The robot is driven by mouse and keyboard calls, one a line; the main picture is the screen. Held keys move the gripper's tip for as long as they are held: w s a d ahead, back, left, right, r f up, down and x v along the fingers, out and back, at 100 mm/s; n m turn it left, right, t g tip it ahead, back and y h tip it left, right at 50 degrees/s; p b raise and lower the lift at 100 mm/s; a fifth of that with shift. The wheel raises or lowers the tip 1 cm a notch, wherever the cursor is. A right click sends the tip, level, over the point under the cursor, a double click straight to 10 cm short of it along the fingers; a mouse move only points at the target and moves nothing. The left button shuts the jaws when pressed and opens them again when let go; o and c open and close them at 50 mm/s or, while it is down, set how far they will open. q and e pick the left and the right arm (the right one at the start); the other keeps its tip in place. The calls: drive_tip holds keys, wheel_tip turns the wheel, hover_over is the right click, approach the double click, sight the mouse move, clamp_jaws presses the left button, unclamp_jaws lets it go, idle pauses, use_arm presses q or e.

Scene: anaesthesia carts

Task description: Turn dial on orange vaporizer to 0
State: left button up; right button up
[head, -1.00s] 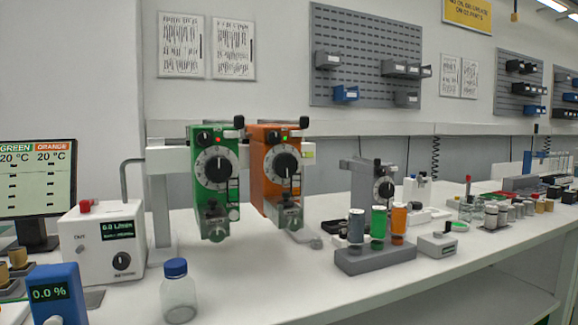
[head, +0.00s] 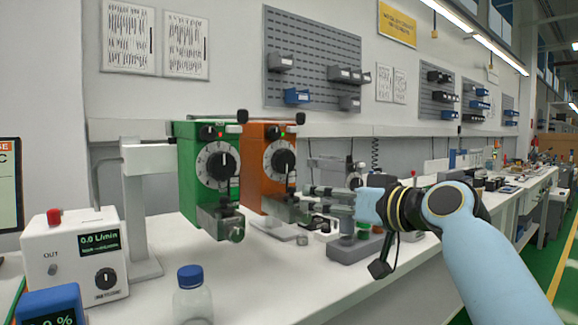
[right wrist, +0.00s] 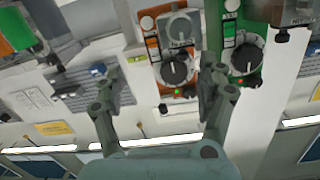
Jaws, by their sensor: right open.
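The orange vaporizer (head: 255,178) hangs on the rail to the right of the green vaporizer (head: 190,165). Its black dial knob (head: 284,162) sits on a white scale ring; the scale numbers are too small to read. My right gripper (head: 308,200) is open and empty, to the right of and a little below the dial. In the right wrist view, which is upside down, the orange dial (right wrist: 175,71) shows between the two spread fingers (right wrist: 163,74), apart from both. A small green light shows near the dial there. My left gripper is out of view.
The green vaporizer's dial (right wrist: 246,58) is close beside the orange one. A grey holder (head: 350,250) with bottles stands below my right arm. A blue-capped bottle (head: 192,298) and a white flow box (head: 70,265) stand at the front left.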

drive_tip(key=y, duration=0.1)
approach(287, 163)
drive_tip(key=shift+n+t, duration=0.3)
drive_tip(key=shift+n, duration=0.1)
drive_tip(key=x, duration=0.9)
drive_tip(key=shift+w+a+f+b, duration=0.15)
drive_tip(key=shift+a+f+b, duration=0.05)
drive_tip(key=shift+b, duration=0.2)
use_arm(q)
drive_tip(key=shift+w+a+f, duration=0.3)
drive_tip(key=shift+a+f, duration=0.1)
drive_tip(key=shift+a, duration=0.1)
use_arm(e)
drive_tip(key=c, duration=1.2)
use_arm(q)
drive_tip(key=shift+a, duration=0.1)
use_arm(e)
drive_tip(key=shift+o, duration=0.2)
